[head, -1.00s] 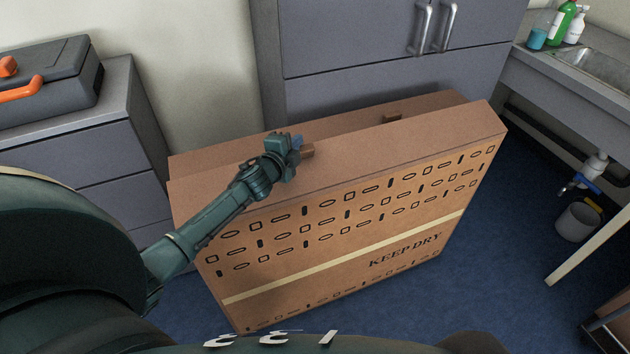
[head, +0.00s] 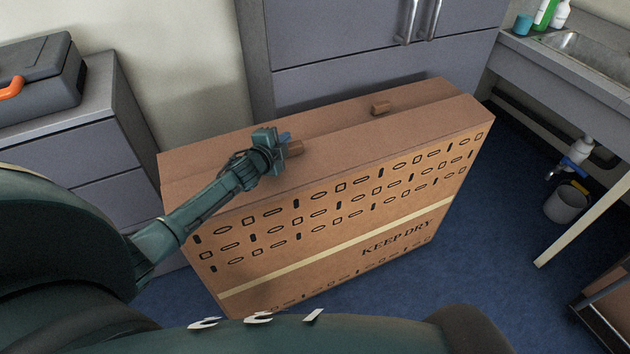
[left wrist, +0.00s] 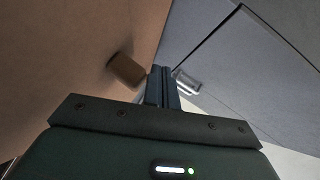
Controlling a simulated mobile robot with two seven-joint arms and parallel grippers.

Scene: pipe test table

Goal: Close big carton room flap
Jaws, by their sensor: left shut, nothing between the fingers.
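The big brown carton (head: 330,225), marked KEEP DRY, stands upright on the floor in the head view. Its long top has a near flap (head: 400,132) and a far strip (head: 215,143), with a seam between them. They look almost level; I cannot tell whether the near flap lies fully flat. Two small brown tabs stand at the seam, one mid-right (head: 380,108) and one (head: 295,149) beside my left gripper (head: 284,142). This gripper is shut and empty, over the carton's top. In the left wrist view its fingers (left wrist: 163,88) are beside a brown tab (left wrist: 125,70). My right gripper is not in view.
Grey drawers (head: 370,75) with metal handles stand close behind the carton. A left cabinet (head: 85,140) carries a dark toolbox (head: 40,75). At right are a sink bench (head: 580,75) and a grey bucket (head: 567,202). Blue floor (head: 470,250) is clear right of the carton.

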